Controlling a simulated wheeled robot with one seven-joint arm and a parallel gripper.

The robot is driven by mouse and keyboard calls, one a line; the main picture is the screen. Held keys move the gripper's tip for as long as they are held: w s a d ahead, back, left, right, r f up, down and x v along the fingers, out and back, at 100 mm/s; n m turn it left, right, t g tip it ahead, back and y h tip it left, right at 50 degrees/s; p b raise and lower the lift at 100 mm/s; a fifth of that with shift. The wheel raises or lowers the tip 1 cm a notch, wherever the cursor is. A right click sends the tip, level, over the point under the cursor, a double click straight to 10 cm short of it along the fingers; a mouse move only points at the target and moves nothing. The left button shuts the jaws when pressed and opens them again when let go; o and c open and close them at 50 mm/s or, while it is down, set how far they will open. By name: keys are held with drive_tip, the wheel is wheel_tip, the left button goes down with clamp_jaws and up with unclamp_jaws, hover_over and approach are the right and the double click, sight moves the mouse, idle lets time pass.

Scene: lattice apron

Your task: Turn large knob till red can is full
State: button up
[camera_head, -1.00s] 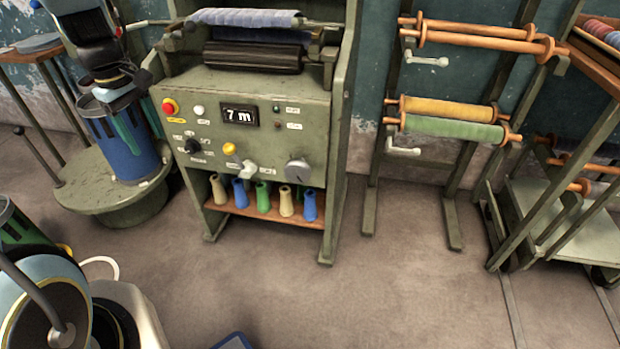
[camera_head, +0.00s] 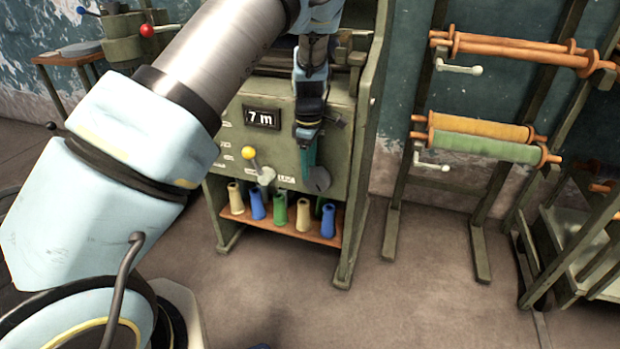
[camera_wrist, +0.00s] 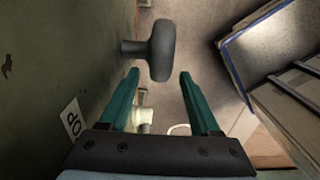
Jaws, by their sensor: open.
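The large grey knob (camera_head: 319,180) is on the lower right of the green machine's front panel (camera_head: 240,137), partly hidden by my gripper (camera_head: 308,168). The knob appears just past the fingertips, roughly in line with the gap; I see no contact. No red can shows in either view; my arm hides much of the left side.
The panel display (camera_head: 262,118) reads 7 m. A yellow-tipped lever (camera_head: 249,153) is left of the knob. Several coloured spools stand on a shelf (camera_head: 320,236) below. A roll rack (camera_head: 400,190) stands to the right. The floor in front (camera_head: 420,300) is clear.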

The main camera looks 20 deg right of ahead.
drive_tip(key=shift+w+f, duration=0.1)
drive_tip(key=shift+f, duration=2.15)
clamp_jaws()
